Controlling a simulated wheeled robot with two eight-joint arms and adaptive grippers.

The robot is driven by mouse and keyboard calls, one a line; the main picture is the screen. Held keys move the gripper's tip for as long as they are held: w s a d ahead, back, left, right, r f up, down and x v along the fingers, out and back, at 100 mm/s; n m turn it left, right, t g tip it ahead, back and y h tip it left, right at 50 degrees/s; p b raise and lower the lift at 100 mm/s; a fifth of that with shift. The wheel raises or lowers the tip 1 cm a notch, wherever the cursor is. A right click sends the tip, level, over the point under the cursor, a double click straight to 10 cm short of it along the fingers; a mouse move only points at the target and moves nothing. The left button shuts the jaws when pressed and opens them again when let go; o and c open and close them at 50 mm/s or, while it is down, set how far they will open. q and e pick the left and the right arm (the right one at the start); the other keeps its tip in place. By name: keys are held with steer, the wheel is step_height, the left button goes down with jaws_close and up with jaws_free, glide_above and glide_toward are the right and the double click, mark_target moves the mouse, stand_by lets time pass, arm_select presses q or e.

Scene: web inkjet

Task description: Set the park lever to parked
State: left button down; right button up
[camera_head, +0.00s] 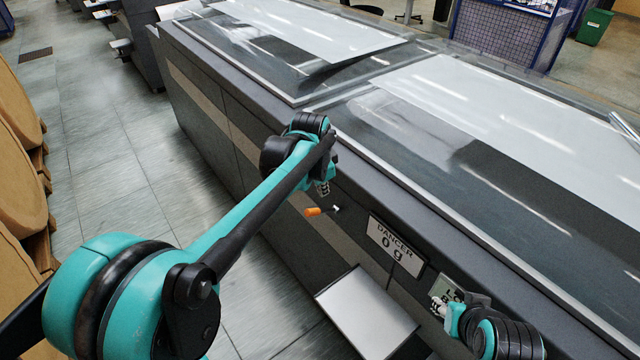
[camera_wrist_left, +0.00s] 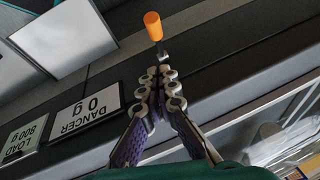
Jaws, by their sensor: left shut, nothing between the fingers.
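The park lever has an orange grip (camera_head: 313,211) on a thin dark rod, sticking out from the side of the dark machine. In the left wrist view the orange grip (camera_wrist_left: 153,26) is at the top centre, with its rod running down toward my fingertips. My left gripper (camera_head: 323,188) is just above the lever in the head view. In the wrist view my left gripper (camera_wrist_left: 160,76) is shut and empty, its tips close to the rod's base; I cannot tell whether they touch it. My right gripper (camera_head: 438,303) is at the lower right, its fingers too small to judge.
A "DANCER 0 g" sign (camera_head: 395,240) is on the machine's side, right of the lever. A LOAD sign (camera_head: 447,286) is behind my right gripper. A pale shelf (camera_head: 365,312) juts out below. Large brown rolls (camera_head: 15,210) stand at left; the floor between is clear.

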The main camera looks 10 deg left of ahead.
mark_target(317, 210)
arm_select(q)
steer(key=f, duration=0.2)
steer(key=a+f, duration=0.1)
steer(key=f, duration=0.1)
steer(key=a+f, duration=0.1)
steer(key=f, duration=0.1)
steer(key=shift+w+f+b, duration=0.2)
steer(key=shift+f+b, duration=0.2)
steer(key=shift+f, duration=0.15)
